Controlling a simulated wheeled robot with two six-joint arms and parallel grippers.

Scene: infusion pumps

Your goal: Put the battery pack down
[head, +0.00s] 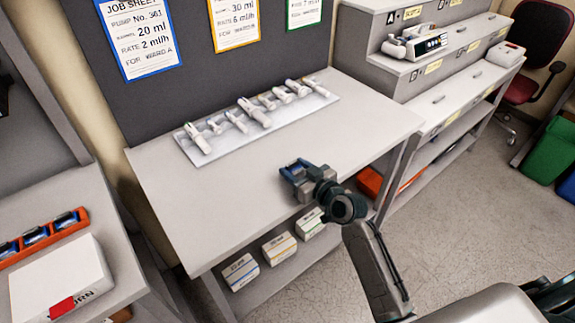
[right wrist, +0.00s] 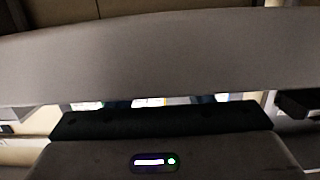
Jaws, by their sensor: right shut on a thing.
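My right gripper (head: 296,171) is over the front part of the grey table (head: 200,205), right of the table's middle. It is shut on the battery pack (head: 289,170), a small dark blue block largely hidden by the fingers. I cannot tell whether the pack touches the tabletop. In the right wrist view, a dark body with a lit bar and a green light fills the bottom; I cannot tell whether it is the pack. My left gripper is not in view.
A pale tray (head: 275,130) with several white syringe-like items lies along the table's back. An orange charger (head: 62,225) with dark blue packs and a white box (head: 62,280) stand at left. A pump (head: 428,44) stands on the right shelf. The tabletop left of my gripper is clear.

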